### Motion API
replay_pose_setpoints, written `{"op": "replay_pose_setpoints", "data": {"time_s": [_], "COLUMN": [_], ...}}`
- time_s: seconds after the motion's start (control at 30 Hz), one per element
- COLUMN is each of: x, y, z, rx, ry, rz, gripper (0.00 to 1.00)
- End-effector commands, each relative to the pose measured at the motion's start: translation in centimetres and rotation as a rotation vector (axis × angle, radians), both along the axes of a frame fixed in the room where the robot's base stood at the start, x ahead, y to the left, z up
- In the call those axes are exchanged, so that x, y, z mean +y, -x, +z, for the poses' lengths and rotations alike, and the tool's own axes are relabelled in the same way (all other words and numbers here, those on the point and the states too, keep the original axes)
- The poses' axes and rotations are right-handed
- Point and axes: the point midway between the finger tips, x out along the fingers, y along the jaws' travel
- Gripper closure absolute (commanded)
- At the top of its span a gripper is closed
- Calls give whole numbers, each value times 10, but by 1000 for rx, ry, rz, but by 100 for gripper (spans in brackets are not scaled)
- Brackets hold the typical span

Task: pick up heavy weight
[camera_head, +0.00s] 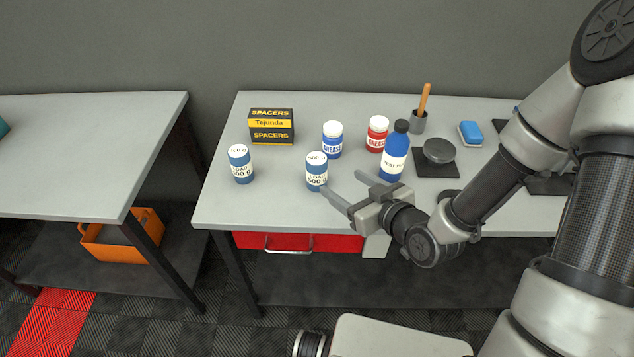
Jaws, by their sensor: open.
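Two small blue-and-white cylinders with gram labels stand upright on the grey workbench (222,205). The left weight (240,164) stands near the bench's left side. The right weight (317,172) stands nearer the middle. Both labels show a number ending in "00 g", but the first digits are too small to tell apart surely, so I cannot tell which is heavier. My gripper (342,183) is open and empty over the front part of the bench. Its fingers point up and left, with one fingertip close to the right weight's right side; I cannot tell whether they touch.
A spacers box (271,126), blue grease jar (332,140), red grease jar (377,134) and blue bottle (395,152) stand behind and beside my gripper.

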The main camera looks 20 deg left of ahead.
Motion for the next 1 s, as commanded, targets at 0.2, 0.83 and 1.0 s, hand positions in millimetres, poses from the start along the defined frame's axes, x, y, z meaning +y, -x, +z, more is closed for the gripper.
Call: {"op": "replay_pose_setpoints", "data": {"time_s": [0.2,0.83,1.0], "x": [7,55,62], "y": [-5,-47,-52], "z": [-13,-33,-38], "rx": [-7,2,2], "ry": [5,3,5], "rz": [-1,-1,0], "gripper": [36,36,36]}}
